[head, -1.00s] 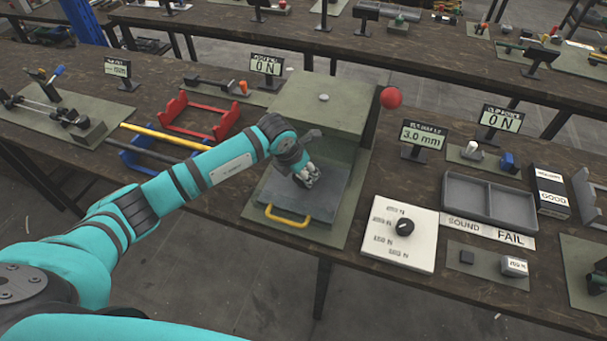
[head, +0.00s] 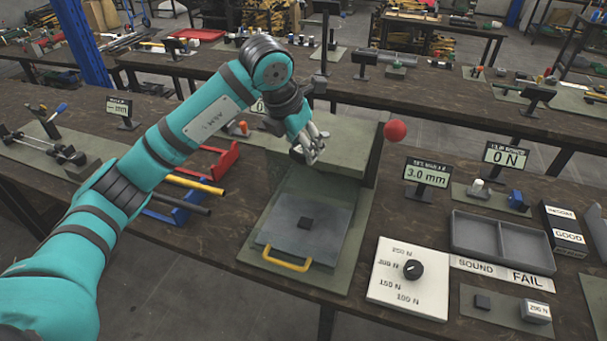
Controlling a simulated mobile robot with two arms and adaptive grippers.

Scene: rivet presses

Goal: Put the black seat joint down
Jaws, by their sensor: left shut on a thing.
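My left gripper (head: 310,147) is raised in front of the top of the green press housing (head: 345,143). It is shut on a small dark piece (head: 297,155), probably the black seat joint, mostly hidden by the fingers. Below it, the grey press plate (head: 330,245) with a yellow handle (head: 287,258) lies on a green mat. My right gripper is not in view.
A red ball knob (head: 395,131) stands right of the housing. Further right are a white dial panel (head: 408,290), a grey two-compartment tray (head: 500,240) above the SOUND and FAIL labels, and displays. Red and blue racks stand left of the press, partly behind my arm.

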